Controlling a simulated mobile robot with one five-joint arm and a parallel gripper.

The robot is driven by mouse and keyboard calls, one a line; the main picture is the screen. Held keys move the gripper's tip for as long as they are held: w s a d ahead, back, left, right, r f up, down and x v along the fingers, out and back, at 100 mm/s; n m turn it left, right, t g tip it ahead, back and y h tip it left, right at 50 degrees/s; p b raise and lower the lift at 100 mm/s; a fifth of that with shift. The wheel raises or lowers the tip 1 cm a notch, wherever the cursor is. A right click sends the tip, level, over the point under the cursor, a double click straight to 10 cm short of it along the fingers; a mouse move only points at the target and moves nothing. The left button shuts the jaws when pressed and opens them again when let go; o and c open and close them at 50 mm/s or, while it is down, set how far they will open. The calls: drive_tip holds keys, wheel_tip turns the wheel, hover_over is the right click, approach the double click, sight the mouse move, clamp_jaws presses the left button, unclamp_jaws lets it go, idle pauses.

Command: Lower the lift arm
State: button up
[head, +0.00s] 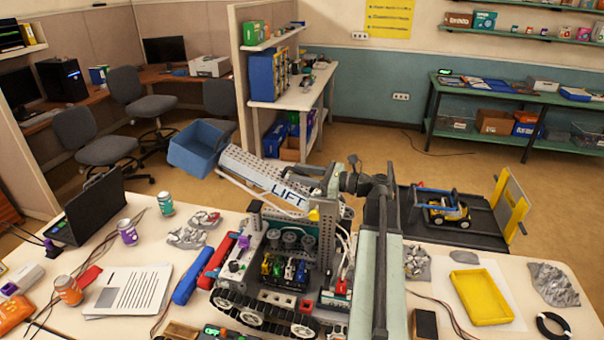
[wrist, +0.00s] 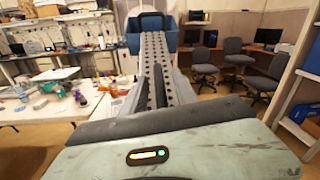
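The lift arm (head: 262,178) is a grey perforated beam marked LIFT on a tracked toy machine (head: 285,270) on the near table. It is raised and slopes slightly up to the left, with a blue bucket (head: 196,148) at its far end, clear of the table. In the wrist view the beam (wrist: 156,62) runs away from me to the bucket (wrist: 152,32). My gripper (head: 350,181) is close to the beam's right end, above the machine. Dark finger parts (wrist: 153,92) show in the wrist view; whether they touch anything is unclear. A yellow knob (head: 314,215) and a purple knob (head: 243,241) are on the machine.
A laptop (head: 90,208), cans, papers (head: 128,290) and red and blue tools (head: 214,263) lie left of the machine. A yellow tray (head: 481,296) and grey rock pieces (head: 553,284) lie right. A dark platform holds a toy vehicle (head: 445,210). Open floor lies behind.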

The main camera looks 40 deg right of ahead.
drive_tip(key=shift+c, duration=0.2)
clamp_jaws()
idle(1.1)
